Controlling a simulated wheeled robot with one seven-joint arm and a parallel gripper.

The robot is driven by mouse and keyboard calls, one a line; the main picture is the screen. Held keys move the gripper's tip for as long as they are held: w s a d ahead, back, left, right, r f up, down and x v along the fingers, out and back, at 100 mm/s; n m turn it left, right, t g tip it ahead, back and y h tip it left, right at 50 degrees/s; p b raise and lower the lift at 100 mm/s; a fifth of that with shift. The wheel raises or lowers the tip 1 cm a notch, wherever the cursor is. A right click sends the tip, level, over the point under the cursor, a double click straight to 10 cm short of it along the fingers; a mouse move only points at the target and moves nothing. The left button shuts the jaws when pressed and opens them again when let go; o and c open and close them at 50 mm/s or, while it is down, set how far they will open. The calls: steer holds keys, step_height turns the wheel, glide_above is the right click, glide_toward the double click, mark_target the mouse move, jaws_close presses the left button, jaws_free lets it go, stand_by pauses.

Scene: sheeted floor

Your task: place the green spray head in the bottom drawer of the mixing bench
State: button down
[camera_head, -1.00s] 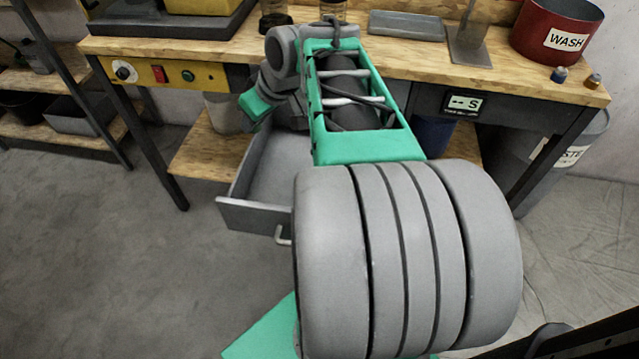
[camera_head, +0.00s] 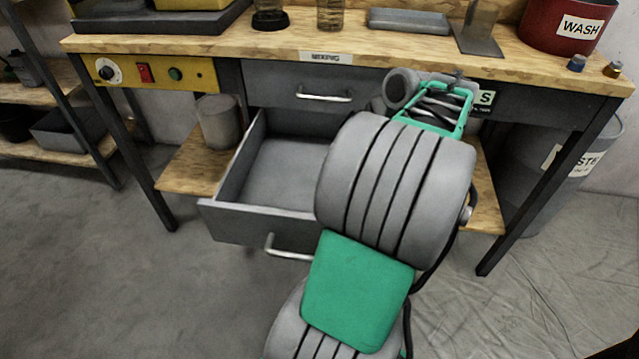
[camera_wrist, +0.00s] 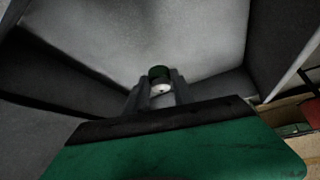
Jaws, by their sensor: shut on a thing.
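The green spray head (camera_wrist: 159,72) shows in the wrist view as a small dark green cap with a white part below it. My gripper (camera_wrist: 160,93) is shut on it, with a dark finger on each side. Beyond it lie the pale floor and dark walls of what looks like a drawer. In the head view the bottom drawer (camera_head: 250,226) of the mixing bench (camera_head: 420,54) is pulled open, and its visible floor is bare. My arm covers the drawer's right part and hides my gripper and the spray head there. The upper drawer (camera_head: 300,88) is shut.
A pale container (camera_head: 217,122) stands on the lower shelf left of the open drawer. A red WASH pot (camera_head: 565,25), a grey tray (camera_head: 408,20) and small jars stand on the bench top. A grey waste bin (camera_head: 575,170) is at right.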

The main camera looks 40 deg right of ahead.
steer(key=b+x, duration=0.2)
steer(key=x, duration=0.4)
steer(key=shift+w+a+f, duration=0.1)
steer(key=shift+w+f, duration=0.1)
steer(key=shift+w, duration=0.15)
steer(key=shift+f+b, duration=0.75)
steer(key=shift+f, duration=0.65)
steer(key=shift+f, duration=0.2)
steer(key=c, duration=1.1)
jaws_free()
